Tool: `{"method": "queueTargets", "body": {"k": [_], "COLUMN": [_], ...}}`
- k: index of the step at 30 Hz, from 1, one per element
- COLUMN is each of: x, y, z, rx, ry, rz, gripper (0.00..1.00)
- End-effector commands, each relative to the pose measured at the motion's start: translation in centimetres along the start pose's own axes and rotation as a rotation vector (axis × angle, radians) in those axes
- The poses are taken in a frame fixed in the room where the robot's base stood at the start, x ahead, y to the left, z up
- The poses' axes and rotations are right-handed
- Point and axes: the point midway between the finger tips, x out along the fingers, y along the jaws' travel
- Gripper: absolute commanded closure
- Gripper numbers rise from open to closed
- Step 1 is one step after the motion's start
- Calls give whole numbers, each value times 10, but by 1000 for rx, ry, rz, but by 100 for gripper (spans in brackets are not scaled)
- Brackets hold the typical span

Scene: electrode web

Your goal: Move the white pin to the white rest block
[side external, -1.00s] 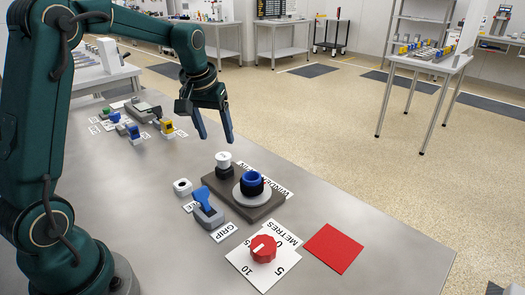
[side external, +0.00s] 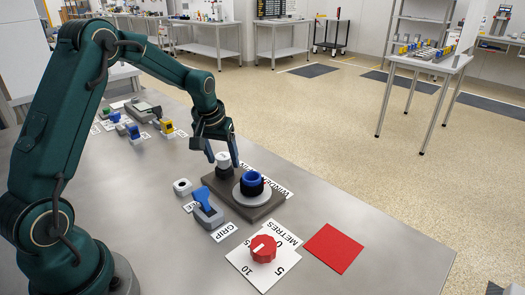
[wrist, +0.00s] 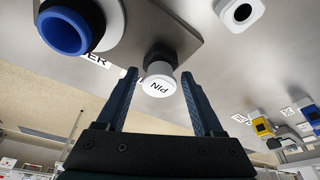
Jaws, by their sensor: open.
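The white pin (side external: 223,157) stands upright in a dark holder on the grey winder base. In the wrist view its round white top, marked PIN (wrist: 158,88), shows between the two fingertips. My gripper (side external: 222,162) is open, pointing down, with one finger to each side of the pin's head. In the wrist view my gripper (wrist: 159,75) shows gaps beside the pin. The white rest block (side external: 182,187), with a dark hole in its top, sits on the table left of the base; it also shows in the wrist view (wrist: 252,14). Its hole looks empty.
A blue-ringed spool (side external: 251,183) on a round disc stands close to the pin's right. A blue-levered grip clamp (side external: 206,205) stands in front of the base. A red knob (side external: 263,249) and a red square (side external: 333,248) lie nearer the front. Small clamps (side external: 135,133) sit farther back.

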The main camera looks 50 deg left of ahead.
Motion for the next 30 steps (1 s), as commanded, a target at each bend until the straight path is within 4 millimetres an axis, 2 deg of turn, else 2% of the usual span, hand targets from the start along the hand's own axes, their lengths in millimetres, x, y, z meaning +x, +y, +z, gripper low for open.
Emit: {"method": "queueTargets", "body": {"k": [5, 9, 10, 11, 30], "x": [0, 0, 0, 0, -7], "y": [0, 0, 0, 0, 0], "z": [0, 0, 0, 0, -3], "rx": [0, 0, 0, 0, 0], "ry": [0, 0, 0, 0, 2], "rz": [0, 0, 0, 0, 1], "gripper": [31, 85, 96, 100, 100]}}
